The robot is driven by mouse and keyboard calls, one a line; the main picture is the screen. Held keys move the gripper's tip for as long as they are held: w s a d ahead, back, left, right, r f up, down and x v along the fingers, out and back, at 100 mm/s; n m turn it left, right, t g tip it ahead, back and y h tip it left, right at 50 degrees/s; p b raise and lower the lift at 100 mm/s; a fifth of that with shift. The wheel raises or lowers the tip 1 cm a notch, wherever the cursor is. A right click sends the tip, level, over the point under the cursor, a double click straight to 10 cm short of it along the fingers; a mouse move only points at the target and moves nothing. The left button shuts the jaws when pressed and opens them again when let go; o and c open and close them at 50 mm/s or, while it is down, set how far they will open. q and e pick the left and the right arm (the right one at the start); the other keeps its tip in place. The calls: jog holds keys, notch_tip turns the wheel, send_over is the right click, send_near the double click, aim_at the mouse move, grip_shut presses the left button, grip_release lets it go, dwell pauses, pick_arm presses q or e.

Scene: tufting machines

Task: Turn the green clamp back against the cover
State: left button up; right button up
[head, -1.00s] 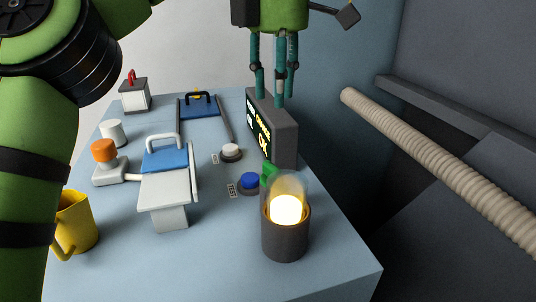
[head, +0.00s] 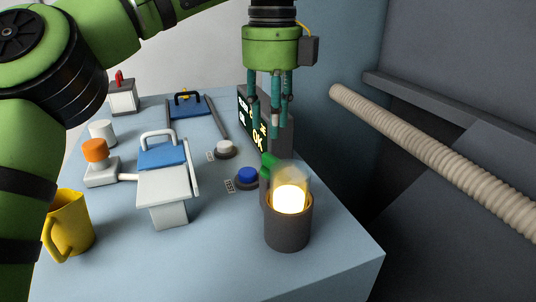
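The green clamp (head: 266,164) is a small green piece at the back left of a lit lamp, partly hidden by the lamp's clear cover (head: 293,176). The cover stands over a glowing bulb in a dark grey cylinder (head: 288,228) at the table's right edge. My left gripper (head: 270,132) points down with its teal fingers spread apart and empty. In the picture its tips are just above the clamp, in front of the display; I see no contact with the clamp. My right gripper is not in view.
A display (head: 252,125) reading OK stands behind the clamp. A blue button (head: 247,175) and a white button (head: 225,147) are to its left. A grey-white press with a blue top (head: 163,156) and a yellow mug (head: 67,224) are further left. A ribbed hose (head: 430,150) runs at right.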

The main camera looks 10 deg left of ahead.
aim_at(272, 158)
pick_arm(q)
notch_tip(272, 158, down, 6)
jog(key=shift+r+p, duration=0.15)
jog(key=shift+p, duration=0.8)
jog(key=shift+f, duration=0.65)
jog(key=shift+d, duration=0.1)
grip_shut()
